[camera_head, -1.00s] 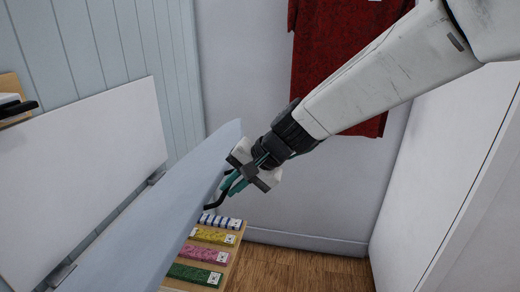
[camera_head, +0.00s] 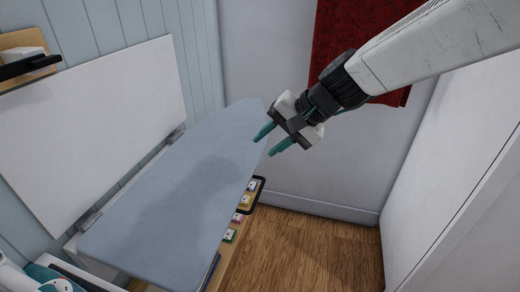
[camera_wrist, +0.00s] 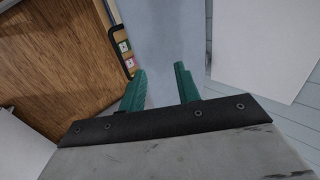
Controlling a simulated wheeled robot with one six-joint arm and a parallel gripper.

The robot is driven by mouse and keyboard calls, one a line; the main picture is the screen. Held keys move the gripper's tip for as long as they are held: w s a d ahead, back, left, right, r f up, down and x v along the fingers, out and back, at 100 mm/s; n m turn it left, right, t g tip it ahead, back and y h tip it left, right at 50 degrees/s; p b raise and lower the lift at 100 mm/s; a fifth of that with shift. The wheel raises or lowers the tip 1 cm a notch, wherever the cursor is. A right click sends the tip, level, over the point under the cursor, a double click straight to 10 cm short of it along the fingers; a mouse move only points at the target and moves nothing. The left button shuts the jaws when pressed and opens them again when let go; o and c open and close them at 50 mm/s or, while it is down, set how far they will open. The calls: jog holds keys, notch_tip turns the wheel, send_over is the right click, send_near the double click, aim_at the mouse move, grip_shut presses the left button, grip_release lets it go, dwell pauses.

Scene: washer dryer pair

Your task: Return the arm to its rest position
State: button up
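My gripper (camera_head: 268,143) hangs at the end of my raised white arm in the head view, over the far right end of the ironing board. Its two teal fingers are apart with nothing between them. The wrist view also shows the gripper (camera_wrist: 161,80) open and empty, with the board's blue-grey surface (camera_wrist: 155,45) beyond it. My arm is bent in from the upper right and touches nothing that I can see.
The ironing board (camera_head: 175,190) sticks out from a white wall panel (camera_head: 95,120). Below its right edge is a drawer with a black handle (camera_head: 259,192) and several coloured items (camera_head: 238,217). A red hanging cloth (camera_head: 330,40) is behind my arm. Wooden floor (camera_head: 310,250) is clear.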

jog(key=shift+s+d+r, duration=0.15)
jog(key=shift+d+r, duration=0.25)
jog(key=shift+r, duration=0.1)
jog(key=s+d+r+n+h, duration=0.1)
jog(key=s+d+h, duration=0.7)
jog(key=s+d, duration=1.4)
jog(key=d+n, duration=0.1)
jog(key=d, duration=0.2)
jog(key=shift+s+d+r+n+g, duration=0.15)
jog(key=shift+s+d+n+g, duration=0.15)
jog(key=shift+s+n, duration=0.1)
jog(key=shift+a, duration=0.15)
